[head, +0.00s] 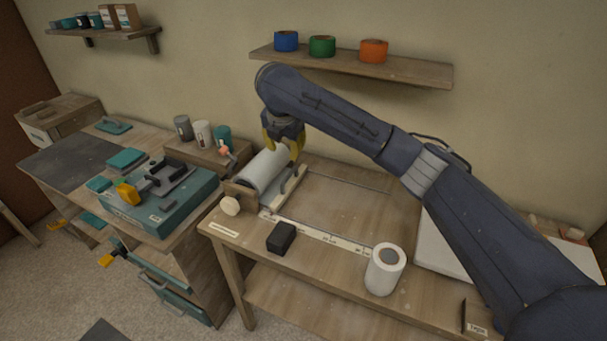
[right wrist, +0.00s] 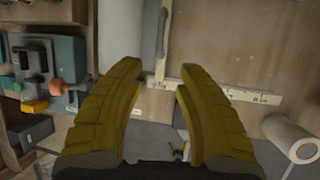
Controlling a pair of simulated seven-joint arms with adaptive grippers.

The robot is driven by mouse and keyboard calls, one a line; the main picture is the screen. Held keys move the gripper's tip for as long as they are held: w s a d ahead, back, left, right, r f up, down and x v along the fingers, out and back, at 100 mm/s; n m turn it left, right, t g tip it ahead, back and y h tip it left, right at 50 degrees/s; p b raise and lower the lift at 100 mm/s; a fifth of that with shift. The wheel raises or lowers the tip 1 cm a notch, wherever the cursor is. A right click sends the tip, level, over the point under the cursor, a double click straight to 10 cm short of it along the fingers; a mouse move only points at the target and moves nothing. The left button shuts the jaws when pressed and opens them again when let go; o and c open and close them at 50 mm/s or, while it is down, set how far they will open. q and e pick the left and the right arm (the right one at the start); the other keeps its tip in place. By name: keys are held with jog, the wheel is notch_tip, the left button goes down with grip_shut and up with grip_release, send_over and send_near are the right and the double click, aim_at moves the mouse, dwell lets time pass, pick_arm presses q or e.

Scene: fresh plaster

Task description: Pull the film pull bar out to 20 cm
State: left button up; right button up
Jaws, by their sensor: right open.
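The film roll (head: 266,168) is a pale cylinder lying in a wooden holder at the left end of the workbench. The film pull bar (head: 290,188), pale with a grey handle, lies along the roll's right side. In the right wrist view the roll (right wrist: 122,30) and the bar's grey handle (right wrist: 163,32) show beyond the fingers. My right gripper (head: 283,150) has yellow fingers and is over the roll and bar; its fingers stand apart and empty in the right wrist view (right wrist: 155,76). My left gripper is out of view.
A marked ruler strip (head: 322,236) runs rightward along the bench front. A black block (head: 281,238) and a white roll (head: 385,270) stand near it. The bench top right of the bar is clear. A teal case (head: 165,205) stands left.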

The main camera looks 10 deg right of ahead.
aim_at(289, 175)
jog(key=x, duration=1.7)
jog(key=shift+d, duration=0.1)
jog(key=shift+o, duration=0.3)
jog(key=shift+f, duration=0.1)
grip_shut()
